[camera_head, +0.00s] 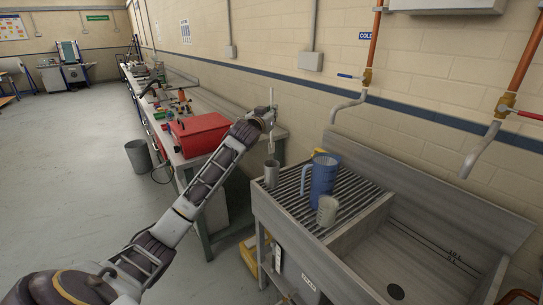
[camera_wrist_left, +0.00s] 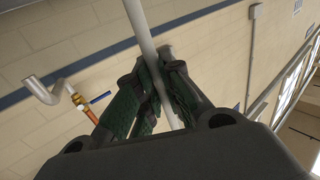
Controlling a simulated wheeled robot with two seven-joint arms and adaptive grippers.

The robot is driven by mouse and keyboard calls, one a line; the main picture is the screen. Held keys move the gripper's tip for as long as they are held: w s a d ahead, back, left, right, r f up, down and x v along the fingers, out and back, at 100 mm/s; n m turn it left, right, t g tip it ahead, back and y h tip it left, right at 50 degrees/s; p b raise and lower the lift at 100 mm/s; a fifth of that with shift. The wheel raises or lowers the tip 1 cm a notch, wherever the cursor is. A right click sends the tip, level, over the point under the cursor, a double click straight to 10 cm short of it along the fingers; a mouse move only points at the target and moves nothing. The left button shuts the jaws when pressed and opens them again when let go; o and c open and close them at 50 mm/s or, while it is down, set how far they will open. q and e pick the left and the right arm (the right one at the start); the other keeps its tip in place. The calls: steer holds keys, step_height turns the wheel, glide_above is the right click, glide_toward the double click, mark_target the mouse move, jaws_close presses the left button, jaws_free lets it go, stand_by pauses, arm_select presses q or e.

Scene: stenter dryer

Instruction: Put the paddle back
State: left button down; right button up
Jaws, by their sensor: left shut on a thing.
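My left gripper (camera_head: 268,117) is shut on a thin pale rod, which looks like the paddle (camera_head: 271,143). It holds the paddle roughly upright above the left end of the ridged draining board (camera_head: 300,185). In the left wrist view, the paddle's rod (camera_wrist_left: 143,32) runs between the two dark fingers (camera_wrist_left: 160,85). A grey metal cup (camera_head: 271,174) stands on the board just below the paddle. The paddle's lower end is too small to tell clearly, and it looks above the cup's rim. My right gripper is out of view.
A blue jug (camera_head: 323,176) and a pale beaker (camera_head: 327,211) stand right of the cup. The sink basin (camera_head: 400,262) lies further right, under pipes (camera_head: 482,150). A red box (camera_head: 199,134) sits on the bench at left. The wall is close behind.

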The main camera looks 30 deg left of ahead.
arm_select(q)
glide_above(271, 149)
step_height(271, 149, down, 9)
steer(key=shift+w+f, duration=0.15)
steer(key=shift+f, duration=0.4)
step_height(271, 149, down, 4)
steer(key=shift+f+b, duration=0.15)
steer(key=shift+b, duration=0.25)
steer(key=shift+f, duration=0.55)
steer(key=c, duration=1.6)
jaws_free()
steer(key=shift+o, duration=0.2)
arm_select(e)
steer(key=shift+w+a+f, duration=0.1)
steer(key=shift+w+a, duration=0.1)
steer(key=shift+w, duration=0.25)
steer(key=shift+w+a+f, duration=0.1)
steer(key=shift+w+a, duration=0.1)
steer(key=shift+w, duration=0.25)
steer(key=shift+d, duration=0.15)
